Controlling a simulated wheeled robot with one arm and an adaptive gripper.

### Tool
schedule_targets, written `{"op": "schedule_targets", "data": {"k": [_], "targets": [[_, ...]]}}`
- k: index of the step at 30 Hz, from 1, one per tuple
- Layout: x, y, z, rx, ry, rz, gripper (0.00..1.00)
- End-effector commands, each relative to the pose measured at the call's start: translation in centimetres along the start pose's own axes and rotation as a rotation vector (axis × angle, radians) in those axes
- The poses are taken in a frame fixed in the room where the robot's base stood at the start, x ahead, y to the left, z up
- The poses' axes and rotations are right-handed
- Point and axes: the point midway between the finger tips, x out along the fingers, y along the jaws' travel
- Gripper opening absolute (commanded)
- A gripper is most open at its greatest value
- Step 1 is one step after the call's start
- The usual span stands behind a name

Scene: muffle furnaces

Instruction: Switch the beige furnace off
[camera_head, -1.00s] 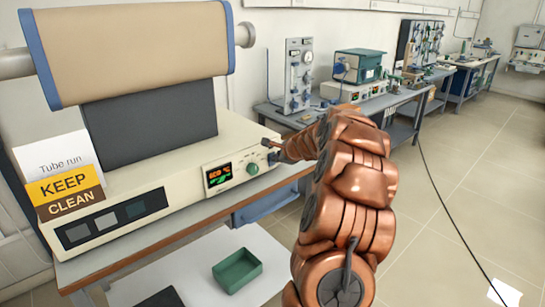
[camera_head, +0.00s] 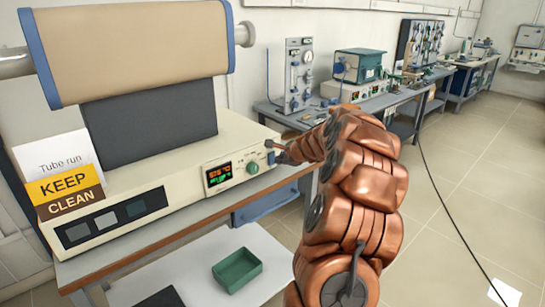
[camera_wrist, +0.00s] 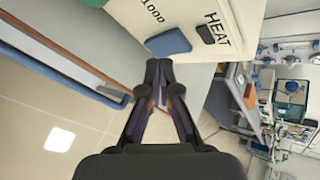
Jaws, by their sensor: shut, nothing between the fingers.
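The beige furnace (camera_head: 150,165) is a tube furnace with a beige cylinder (camera_head: 135,55) on a cream base. Its control panel has a lit display (camera_head: 218,174), a green knob (camera_head: 253,167) and a blue switch (camera_head: 270,158) near the right edge. In the wrist view, the blue switch (camera_wrist: 168,43) and a dark HEAT switch (camera_wrist: 206,33) sit side by side. My gripper (camera_wrist: 160,68) is shut and empty, its tips just below the blue switch in the picture; contact cannot be told. In the head view, my gripper (camera_head: 271,146) is at the panel's right end, partly hiding the switches.
A sign reading "Tube run KEEP CLEAN" (camera_head: 66,173) stands at the furnace's left. A green tray (camera_head: 237,270) lies on a lower white surface (camera_head: 205,288). Another bench with equipment (camera_head: 355,68) stands behind my arm. The floor at right is open, with a cable across it.

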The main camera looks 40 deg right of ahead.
Motion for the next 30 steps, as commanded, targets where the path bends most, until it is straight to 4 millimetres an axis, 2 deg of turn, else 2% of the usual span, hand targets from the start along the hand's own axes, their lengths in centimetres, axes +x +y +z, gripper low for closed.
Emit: {"op": "schedule_targets", "data": {"k": [21, 30], "targets": [[-3.4, 2.5, -2.5, 0.001, 0.000, 0.000, 0.00], [-3.5, 2.5, -2.5, 0.000, 0.000, 0.000, 0.00]]}}
